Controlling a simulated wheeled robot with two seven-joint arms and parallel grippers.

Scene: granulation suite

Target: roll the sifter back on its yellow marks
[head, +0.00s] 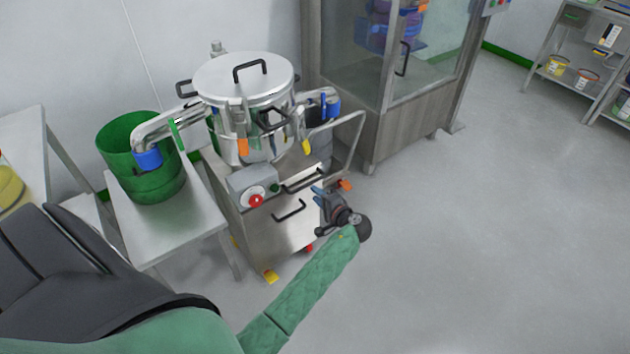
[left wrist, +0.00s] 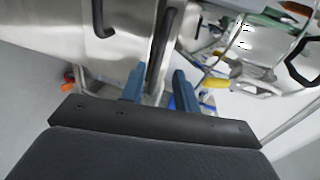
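The sifter (head: 232,88) is a round steel drum with a lid, standing on a steel cabinet base (head: 262,232). Two black bar handles (head: 303,181) are on the cabinet front. A yellow mark (head: 271,276) shows on the floor by the base's front corner; other marks are hard to make out. My left gripper (head: 322,193) is at the cabinet's right front side. In the left wrist view its two blue fingers (left wrist: 158,88) stand apart, with a black handle (left wrist: 160,45) running between them and gaps visible beside it. My right gripper is out of view.
A green bin (head: 155,185) stands on a steel table (head: 180,225) left of the sifter, under its outlet pipe (head: 165,125). A glazed cabinet (head: 395,130) stands behind right. Shelves (head: 560,75) are far right. The floor to the right (head: 480,230) is clear.

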